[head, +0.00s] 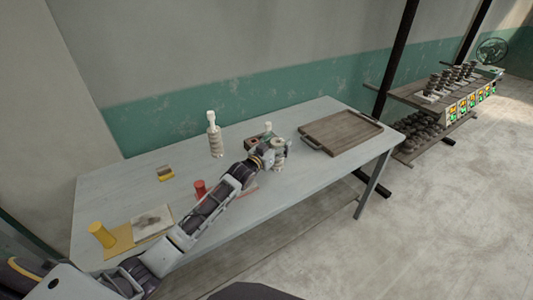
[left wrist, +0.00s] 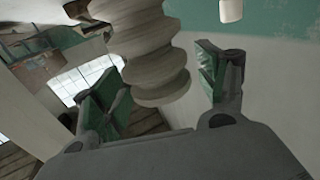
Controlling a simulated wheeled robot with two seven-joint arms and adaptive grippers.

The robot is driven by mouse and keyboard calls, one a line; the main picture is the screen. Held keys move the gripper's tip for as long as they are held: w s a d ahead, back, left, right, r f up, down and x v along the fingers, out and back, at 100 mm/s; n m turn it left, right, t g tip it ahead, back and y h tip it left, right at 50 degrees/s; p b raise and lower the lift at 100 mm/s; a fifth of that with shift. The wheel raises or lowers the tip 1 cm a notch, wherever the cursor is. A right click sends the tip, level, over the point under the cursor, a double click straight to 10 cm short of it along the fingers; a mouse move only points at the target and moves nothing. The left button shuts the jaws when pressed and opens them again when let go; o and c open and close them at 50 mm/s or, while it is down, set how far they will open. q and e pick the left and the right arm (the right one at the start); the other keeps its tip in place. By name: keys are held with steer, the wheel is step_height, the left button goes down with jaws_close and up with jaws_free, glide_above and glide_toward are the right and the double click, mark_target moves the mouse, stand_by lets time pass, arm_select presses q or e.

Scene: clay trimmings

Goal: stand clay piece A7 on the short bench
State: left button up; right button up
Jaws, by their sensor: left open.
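A pale ribbed clay piece (left wrist: 155,55) stands large between the fingers of my open left gripper (left wrist: 162,88) in the left wrist view. It looks tilted there, with gaps to the fingers. In the head view my left gripper (head: 274,153) is at a ribbed piece (head: 279,142) on the grey table, partly covering it. Another ribbed pale piece with a white top (head: 215,138) stands upright further left. No A7 label is readable, so I cannot tell which piece is A7. My right gripper is out of view.
A rack (head: 410,95) with dark pieces stands at right. The table's left middle is clear.

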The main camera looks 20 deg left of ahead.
arm_select(q)
steer(key=v, duration=1.1)
steer(key=shift+s+a, duration=0.2)
steer(key=shift+s, duration=0.2)
stand_by(0.7)
